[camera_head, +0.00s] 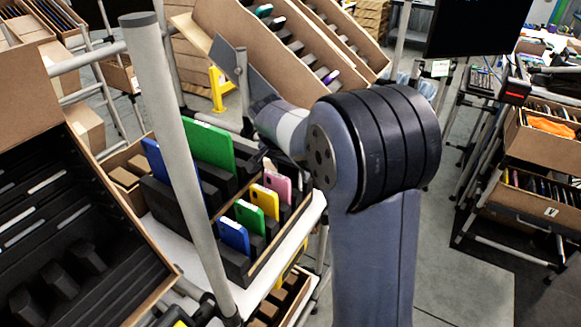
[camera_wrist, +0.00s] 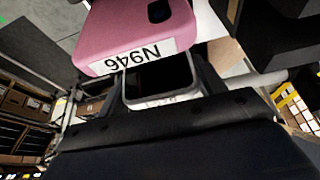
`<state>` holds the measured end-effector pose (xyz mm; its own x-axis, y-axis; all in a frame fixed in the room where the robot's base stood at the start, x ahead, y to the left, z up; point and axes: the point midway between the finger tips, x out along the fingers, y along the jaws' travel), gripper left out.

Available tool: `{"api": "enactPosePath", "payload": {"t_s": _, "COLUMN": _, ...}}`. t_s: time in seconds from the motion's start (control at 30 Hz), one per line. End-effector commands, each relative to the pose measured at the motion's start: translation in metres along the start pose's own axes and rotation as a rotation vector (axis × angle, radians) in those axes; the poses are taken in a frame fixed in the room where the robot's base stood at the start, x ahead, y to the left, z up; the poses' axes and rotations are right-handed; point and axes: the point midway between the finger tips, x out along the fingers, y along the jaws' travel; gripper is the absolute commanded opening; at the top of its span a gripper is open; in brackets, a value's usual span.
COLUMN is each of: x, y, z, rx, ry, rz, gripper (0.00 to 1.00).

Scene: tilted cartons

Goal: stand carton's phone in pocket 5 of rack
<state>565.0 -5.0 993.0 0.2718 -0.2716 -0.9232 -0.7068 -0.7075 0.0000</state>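The rack (camera_head: 233,268) is a black slotted block in a carton on a white shelf. Its front row holds upright blue (camera_head: 234,236), green (camera_head: 250,217), yellow (camera_head: 265,202) and pink phones (camera_head: 277,187). My gripper is mostly hidden behind my arm in the head view, near the pink phone. In the wrist view my gripper (camera_wrist: 163,88) has a finger on either side of a dark phone with a grey rim (camera_wrist: 162,99), and appears shut on it. Its white label is partly hidden. The pink phone, labelled N946, is close beyond it. Pocket 5 cannot be made out.
A large green device (camera_head: 208,146) and a large blue one stand upright in the back row. A grey post (camera_head: 178,140) rises in front of the rack. A tilted carton with black inserts (camera_head: 70,235) is at the left. Another tilted carton (camera_head: 240,28) is behind.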

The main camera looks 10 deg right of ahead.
Motion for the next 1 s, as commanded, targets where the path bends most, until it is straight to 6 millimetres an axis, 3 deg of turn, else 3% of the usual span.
{"api": "enactPosePath", "payload": {"t_s": 0.3, "x": 0.0, "y": 0.0, "z": 0.0, "rx": 0.0, "ry": 0.0, "rz": 0.0, "gripper": 0.91}}
{"api": "enactPosePath", "payload": {"t_s": 0.63, "x": -0.006, "y": 0.0, "z": 0.0, "rx": 0.0, "ry": 0.001, "rz": -0.001, "gripper": 0.91}}
{"api": "enactPosePath", "payload": {"t_s": 1.0, "x": -0.075, "y": -0.001, "z": 0.0, "rx": 0.0, "ry": 0.003, "rz": -0.004, "gripper": 0.91}}
